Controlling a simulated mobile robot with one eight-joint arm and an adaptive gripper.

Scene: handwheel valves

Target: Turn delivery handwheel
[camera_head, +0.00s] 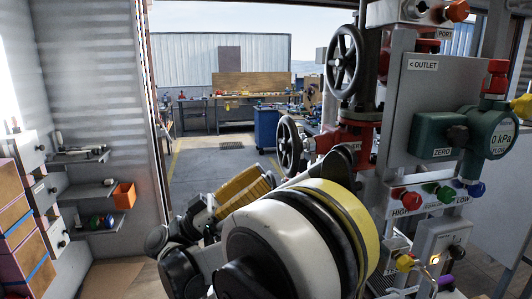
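Two dark spoked handwheels show in the camera_head view. The upper handwheel (345,62) is at the top centre-right, on an upright valve with a red flange below. The lower handwheel (288,146) stands left of the red valve body (346,137) and is seen at an angle. I see no label that tells which is the delivery one. My arm fills the lower middle, with its dark upper parts in front of the lower valve area. I cannot make out my gripper's fingers, and no contact with either wheel shows.
A grey panel (450,85) marked OUTLET, with a green gauge (490,132) and coloured knobs (406,199), stands at right. Shelves with an orange bin (124,195) and stacked boxes (18,235) are at left. Beyond the doorway are open floor (215,172) and a blue cabinet (266,127).

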